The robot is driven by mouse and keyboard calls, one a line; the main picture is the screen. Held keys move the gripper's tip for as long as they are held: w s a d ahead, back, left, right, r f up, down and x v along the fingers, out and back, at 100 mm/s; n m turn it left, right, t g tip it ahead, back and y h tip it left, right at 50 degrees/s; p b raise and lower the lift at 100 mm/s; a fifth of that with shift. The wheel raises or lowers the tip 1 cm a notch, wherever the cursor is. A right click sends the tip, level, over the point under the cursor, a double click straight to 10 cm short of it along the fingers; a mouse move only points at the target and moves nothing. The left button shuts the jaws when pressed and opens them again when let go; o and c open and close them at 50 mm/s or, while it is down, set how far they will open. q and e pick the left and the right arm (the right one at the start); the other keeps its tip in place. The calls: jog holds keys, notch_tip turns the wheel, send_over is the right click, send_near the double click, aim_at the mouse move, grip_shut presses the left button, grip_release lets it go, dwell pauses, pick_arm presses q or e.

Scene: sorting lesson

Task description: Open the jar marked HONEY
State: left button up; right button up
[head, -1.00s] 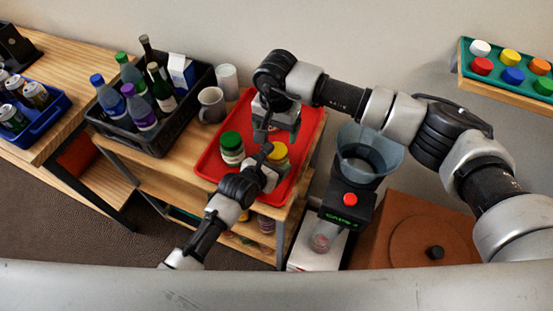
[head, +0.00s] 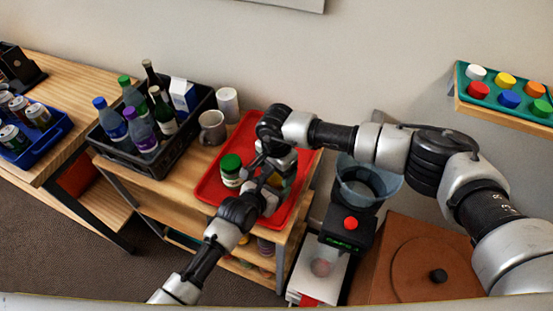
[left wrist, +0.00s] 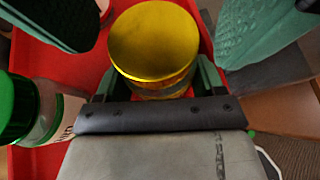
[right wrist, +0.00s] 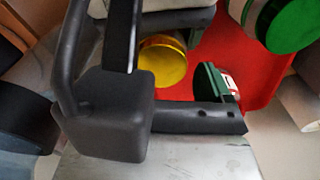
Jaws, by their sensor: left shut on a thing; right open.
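The yellow-lidded jar (left wrist: 154,42) stands on the red tray (head: 222,198); its label is not readable here. My left gripper (left wrist: 155,82) is shut around the jar's body below the lid. My right gripper (head: 280,165) is open and comes down from above. Its dark green finger pads are apart on either side of the yellow lid in the left wrist view. The lid also shows in the right wrist view (right wrist: 162,61). A green-lidded jar (head: 230,170) stands on the tray, left of the grippers. In the head view the grippers mostly hide the yellow-lidded jar.
A black crate (head: 143,160) of bottles, a grey mug (head: 212,128) and a white cup (head: 228,105) stand left of the tray. A blender-like machine (head: 345,238) stands to the right, beside a brown box (head: 415,255). A shelf of coloured lids (head: 512,98) is on the wall.

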jog(key=shift+f, duration=0.45)
jog(key=shift+c, duration=0.3)
jog(key=c, duration=0.9)
jog(key=n, duration=0.6)
jog(key=shift+n, duration=0.4)
jog(key=o, duration=1)
jog(key=shift+o, duration=0.2)
